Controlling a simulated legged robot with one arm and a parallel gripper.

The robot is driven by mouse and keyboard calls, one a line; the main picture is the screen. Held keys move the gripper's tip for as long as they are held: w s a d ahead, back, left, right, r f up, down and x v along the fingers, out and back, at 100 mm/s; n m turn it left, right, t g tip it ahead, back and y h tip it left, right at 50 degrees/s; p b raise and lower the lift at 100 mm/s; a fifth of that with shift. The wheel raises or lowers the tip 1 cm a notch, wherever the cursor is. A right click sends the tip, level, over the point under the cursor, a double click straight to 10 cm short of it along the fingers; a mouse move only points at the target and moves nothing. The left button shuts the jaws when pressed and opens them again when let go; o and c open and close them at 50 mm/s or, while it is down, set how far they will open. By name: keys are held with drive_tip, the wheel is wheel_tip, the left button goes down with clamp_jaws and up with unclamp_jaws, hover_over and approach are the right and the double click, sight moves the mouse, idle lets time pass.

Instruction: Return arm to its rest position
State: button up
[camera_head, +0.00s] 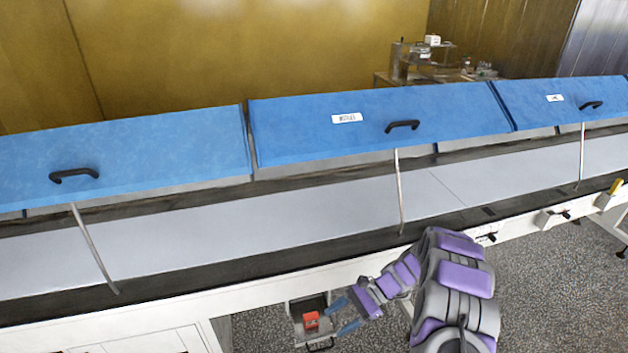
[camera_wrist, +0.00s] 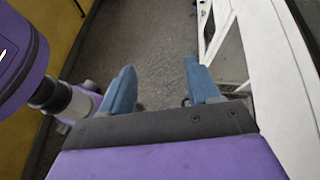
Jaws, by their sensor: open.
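My gripper (camera_head: 343,312) is at the bottom middle of the head view, low beside the front edge of the long machine (camera_head: 270,297). Its two blue fingers are spread apart with nothing between them. In the wrist view my gripper (camera_wrist: 160,88) also shows open and empty, with grey speckled floor beyond the fingers. My arm is bent, with its purple and grey links at the lower right of the head view.
Blue lids (camera_head: 370,122) with black handles are raised along the machine, held by thin struts. A small tray (camera_head: 315,335) with a red item (camera_head: 311,320) is near my gripper. Speckled floor (camera_head: 560,290) lies open at right. The white machine side (camera_wrist: 285,80) is close in the wrist view.

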drive_tip(key=s+a+r+n+h+b, duration=0.1)
drive_tip(key=s+r+n+h+b, duration=0.5)
drive_tip(key=s+r, duration=0.8)
drive_tip(key=s+d+r+n+t+h+b, duration=0.1)
drive_tip(key=s+d+r+n+h, duration=0.1)
drive_tip(key=s, duration=0.8)
drive_tip(key=s+d+r+n+t+h+b, duration=0.1)
drive_tip(key=s+d+n+t+h, duration=0.1)
drive_tip(key=s+d, duration=0.3)
drive_tip(key=s+n+h, duration=0.1)
drive_tip(key=s, duration=0.3)
drive_tip(key=shift+s+d+r+n, duration=0.35)
drive_tip(key=shift+s+d+n, duration=0.05)
drive_tip(key=shift+c, duration=0.2)
